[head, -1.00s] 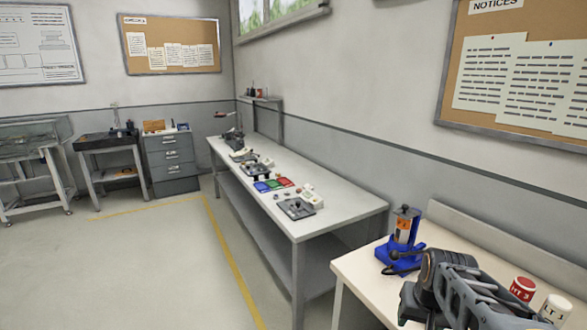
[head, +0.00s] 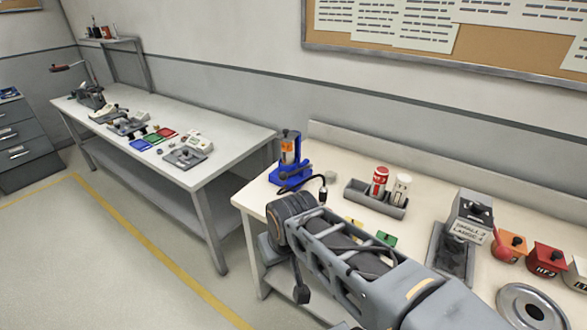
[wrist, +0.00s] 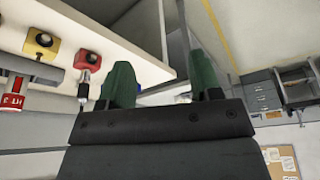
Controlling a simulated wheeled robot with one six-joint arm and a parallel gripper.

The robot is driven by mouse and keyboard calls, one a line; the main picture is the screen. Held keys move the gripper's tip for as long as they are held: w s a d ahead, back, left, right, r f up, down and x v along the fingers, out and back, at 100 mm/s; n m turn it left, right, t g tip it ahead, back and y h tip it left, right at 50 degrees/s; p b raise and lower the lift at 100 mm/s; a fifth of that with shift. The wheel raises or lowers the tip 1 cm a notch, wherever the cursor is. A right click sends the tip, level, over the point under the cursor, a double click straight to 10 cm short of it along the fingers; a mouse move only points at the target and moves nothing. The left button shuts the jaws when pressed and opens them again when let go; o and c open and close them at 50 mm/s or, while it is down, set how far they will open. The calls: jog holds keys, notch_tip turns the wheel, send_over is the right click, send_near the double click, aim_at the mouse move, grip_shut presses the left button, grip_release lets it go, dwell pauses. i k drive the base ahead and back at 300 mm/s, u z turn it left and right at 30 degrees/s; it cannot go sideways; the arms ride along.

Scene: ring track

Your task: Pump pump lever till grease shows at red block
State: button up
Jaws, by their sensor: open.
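The blue grease pump (head: 290,165) stands upright at the far left corner of the near bench in the head view. A dark rod with a black knob (head: 322,190) reaches right from it; I cannot tell whether this is the lever or the hose. The wrist view is upside down. It shows a red block (wrist: 88,60) with a dark round fitting, beside a yellow block (wrist: 40,42). My gripper (wrist: 160,65) is open, its green fingers apart and seemingly empty. A bit of blue shows beside a finger, mostly hidden. No grease can be made out.
The near bench (head: 470,190) holds a grey tray (head: 365,198) with a red can (head: 379,181) and a white can (head: 401,188). A green block (head: 387,238) lies in front. Right are a grey device (head: 468,220) and orange and red containers. My arm hides the bench front.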

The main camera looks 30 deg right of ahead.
aim_at(282, 176)
jog(key=z, duration=0.05)
jog(key=k, duration=0.65)
jog(key=u, duration=0.55)
jog(key=i, duration=1.05)
jog(key=z, duration=0.5)
